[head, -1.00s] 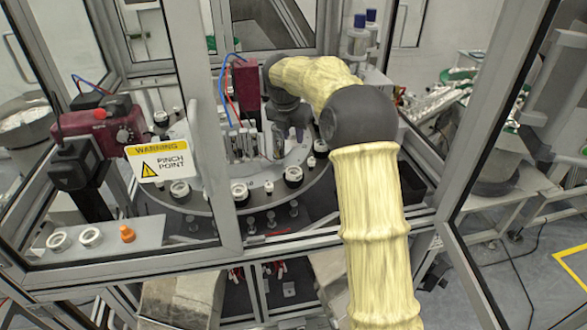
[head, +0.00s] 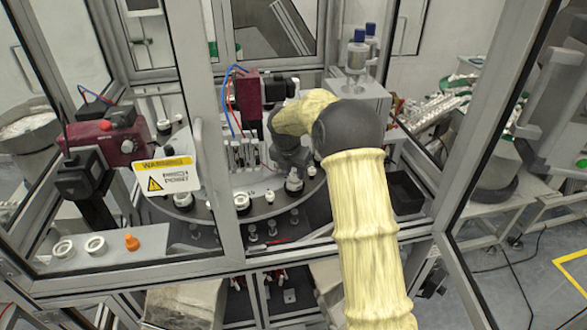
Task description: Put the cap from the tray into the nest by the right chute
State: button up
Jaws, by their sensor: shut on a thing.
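My gripper (head: 292,168) is at the end of the bent arm, pointing down over the right front of the round table (head: 267,208). It is small and dark here, and its fingers are hard to make out. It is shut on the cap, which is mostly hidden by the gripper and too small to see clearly. A black and white nest (head: 293,184) shows directly below the gripper; I cannot tell whether the cap touches it. The tray (head: 80,262) at the lower left carries two white ring-shaped parts (head: 95,245) and an orange piece (head: 131,242). I cannot pick out the right chute.
Another black and white nest (head: 242,202) stands left of the gripper. A red and black station (head: 247,95) with hoses rises close behind it. A frame post (head: 215,150) and a warning sign (head: 165,177) stand to the left. A dark bin (head: 405,190) is right of my arm.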

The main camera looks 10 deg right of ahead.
jog(key=shift+f, duration=0.25)
jog(key=shift+f, duration=0.35)
jog(key=shift+f, duration=0.1)
jog(key=o, duration=0.7)
